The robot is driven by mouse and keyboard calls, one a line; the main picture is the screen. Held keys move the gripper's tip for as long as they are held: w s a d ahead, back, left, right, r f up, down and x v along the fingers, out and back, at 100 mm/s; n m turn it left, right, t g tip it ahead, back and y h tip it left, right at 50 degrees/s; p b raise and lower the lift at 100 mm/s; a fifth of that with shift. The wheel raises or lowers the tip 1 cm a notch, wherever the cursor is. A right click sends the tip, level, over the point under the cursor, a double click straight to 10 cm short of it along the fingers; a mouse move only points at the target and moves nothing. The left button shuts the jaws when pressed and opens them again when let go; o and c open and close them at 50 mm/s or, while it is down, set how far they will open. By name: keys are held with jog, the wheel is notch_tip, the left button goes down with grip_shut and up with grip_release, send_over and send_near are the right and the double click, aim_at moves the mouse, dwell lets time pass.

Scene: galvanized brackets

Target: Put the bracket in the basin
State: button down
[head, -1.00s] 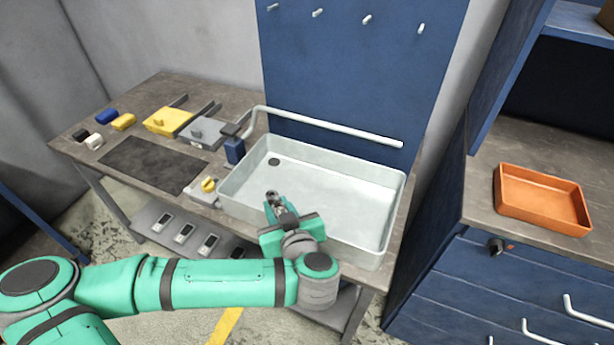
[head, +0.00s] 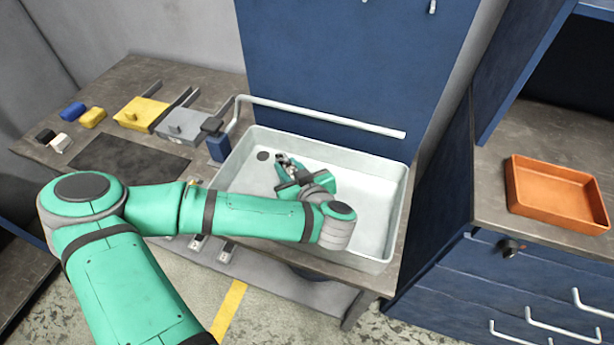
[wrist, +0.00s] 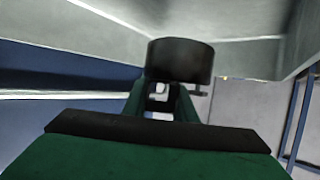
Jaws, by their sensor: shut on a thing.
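The basin (head: 376,190) is a large pale grey rectangular tub with a dark drain, set in the bench in the head view. My gripper (head: 283,162) is over the inside of the basin, near its far left part. It is shut on a small grey metal piece, which I take to be the bracket; the jaws hide much of it. In the wrist view, my gripper (wrist: 160,98) shows a small pale bit between its fingers, too small to make out. I cannot tell how high the jaws are above the basin floor.
A blue block (head: 218,148) stands by the basin's left rim. Yellow (head: 142,112) and grey (head: 183,122) fixtures lie farther left. An orange tray (head: 558,193) sits on the right cabinet.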

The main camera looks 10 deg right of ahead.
jog(key=w+d+f, duration=0.1)
jog(key=d+f, duration=0.1)
jog(key=w+d+f, duration=0.1)
jog(key=d+f, duration=0.1)
jog(key=w+d+f, duration=0.1)
jog(key=f, duration=0.1)
jog(key=shift+w+d+f, duration=0.1)
jog(key=shift+d+f, duration=0.15)
jog(key=shift+d, duration=0.15)
notch_tip(320, 180, down, 3)
jog(key=shift+d, duration=0.1)
jog(key=shift+f, duration=0.1)
jog(key=shift+f, duration=0.25)
